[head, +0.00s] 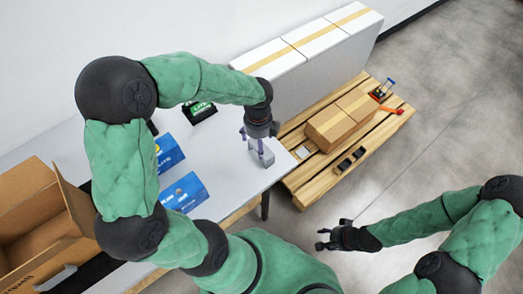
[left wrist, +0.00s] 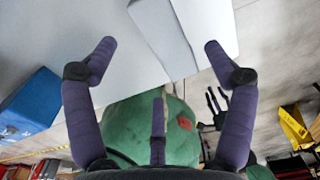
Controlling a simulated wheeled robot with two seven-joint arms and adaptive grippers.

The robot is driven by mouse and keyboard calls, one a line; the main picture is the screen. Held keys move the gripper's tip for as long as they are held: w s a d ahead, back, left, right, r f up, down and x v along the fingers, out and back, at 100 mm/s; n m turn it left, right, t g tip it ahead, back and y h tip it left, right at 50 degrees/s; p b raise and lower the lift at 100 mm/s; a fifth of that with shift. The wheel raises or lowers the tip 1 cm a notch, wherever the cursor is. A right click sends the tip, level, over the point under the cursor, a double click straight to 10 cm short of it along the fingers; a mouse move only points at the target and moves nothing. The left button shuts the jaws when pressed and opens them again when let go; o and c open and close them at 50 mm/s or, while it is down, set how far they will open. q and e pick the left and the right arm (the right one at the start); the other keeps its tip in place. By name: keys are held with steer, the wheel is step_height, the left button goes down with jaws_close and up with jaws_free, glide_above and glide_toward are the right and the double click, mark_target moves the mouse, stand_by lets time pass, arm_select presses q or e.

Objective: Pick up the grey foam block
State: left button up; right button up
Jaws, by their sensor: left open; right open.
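The grey foam block (head: 265,157) stands near the right edge of the white table (head: 226,180) in the head view. In the left wrist view the block (left wrist: 168,38) shows large at the top, between the fingertips. My left gripper (head: 257,143) points down right at the block and partly covers it. It is open, and its fingers (left wrist: 160,48) are spread apart in the left wrist view. I cannot tell how deep the fingers reach beside the block. My right gripper (head: 325,240) is open and empty over the floor, away from the table.
Two blue boxes (head: 186,192) and a black-green item (head: 199,112) lie on the table. An open cardboard box (head: 35,215) is at the left. Floor at right is clear.

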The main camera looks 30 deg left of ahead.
mark_target(269, 157)
arm_select(q)
step_height(269, 157, down, 5)
steer(key=shift+w+f+b, duration=0.1)
steer(key=shift+b, duration=1.15)
steer(key=c, duration=1)
